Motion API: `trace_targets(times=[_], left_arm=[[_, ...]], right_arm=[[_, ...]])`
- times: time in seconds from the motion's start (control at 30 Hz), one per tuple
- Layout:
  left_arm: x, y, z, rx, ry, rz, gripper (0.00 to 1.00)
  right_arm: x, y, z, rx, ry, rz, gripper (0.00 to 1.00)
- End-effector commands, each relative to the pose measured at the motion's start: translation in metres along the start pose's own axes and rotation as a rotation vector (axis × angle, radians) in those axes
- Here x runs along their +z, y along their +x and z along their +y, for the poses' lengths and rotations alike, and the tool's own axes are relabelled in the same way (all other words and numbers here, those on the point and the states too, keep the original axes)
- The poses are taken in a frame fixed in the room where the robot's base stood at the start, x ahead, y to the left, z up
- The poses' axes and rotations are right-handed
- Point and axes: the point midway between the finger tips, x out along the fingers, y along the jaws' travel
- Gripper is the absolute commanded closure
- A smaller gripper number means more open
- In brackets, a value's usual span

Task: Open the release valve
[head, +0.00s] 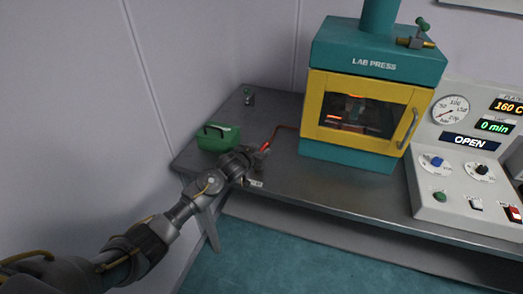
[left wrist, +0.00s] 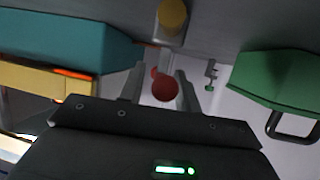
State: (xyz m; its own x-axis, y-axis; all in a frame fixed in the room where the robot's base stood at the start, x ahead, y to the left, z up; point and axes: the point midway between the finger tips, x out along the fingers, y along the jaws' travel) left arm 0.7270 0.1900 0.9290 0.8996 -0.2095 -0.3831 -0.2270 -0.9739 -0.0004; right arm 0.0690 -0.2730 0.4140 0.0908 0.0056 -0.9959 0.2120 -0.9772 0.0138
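My left gripper (head: 258,160) is over the bench's left part, close to a red-handled lever (head: 265,146) beside the press. In the left wrist view the two fingers (left wrist: 158,76) are apart, with the lever's round red end (left wrist: 164,88) between them; I see gaps, and no clear contact. A brass-coloured cylinder (left wrist: 172,17) shows beyond it. The teal and yellow lab press (head: 358,90) has its door shut. A small brass valve with a green handle (head: 415,40) sits on its top right. No label shows which part is the release valve. My right gripper is out of view.
A green case (head: 218,137) with a handle stands just left of my left gripper. A small metal fitting (head: 248,96) is at the bench's back. A control panel (head: 465,165), its display reading OPEN, stands right. The bench front (head: 330,185) is clear.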

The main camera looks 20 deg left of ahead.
Motion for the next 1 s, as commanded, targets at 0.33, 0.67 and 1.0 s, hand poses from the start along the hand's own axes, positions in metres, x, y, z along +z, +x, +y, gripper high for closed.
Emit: trace_targets(times=[0.33, 0.67, 1.0], left_arm=[[-0.0001, 0.0059, 0.0003, 0.0, 0.0, 0.001, 0.67], [0.0, 0.0058, 0.0004, 0.001, 0.0, 0.0, 1.0], [0.0006, 0.0061, 0.002, -0.009, -0.006, 0.0, 1.0]], right_arm=[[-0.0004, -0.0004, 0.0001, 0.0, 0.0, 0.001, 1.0], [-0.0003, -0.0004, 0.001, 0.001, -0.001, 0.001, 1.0], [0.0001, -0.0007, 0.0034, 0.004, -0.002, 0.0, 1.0]])
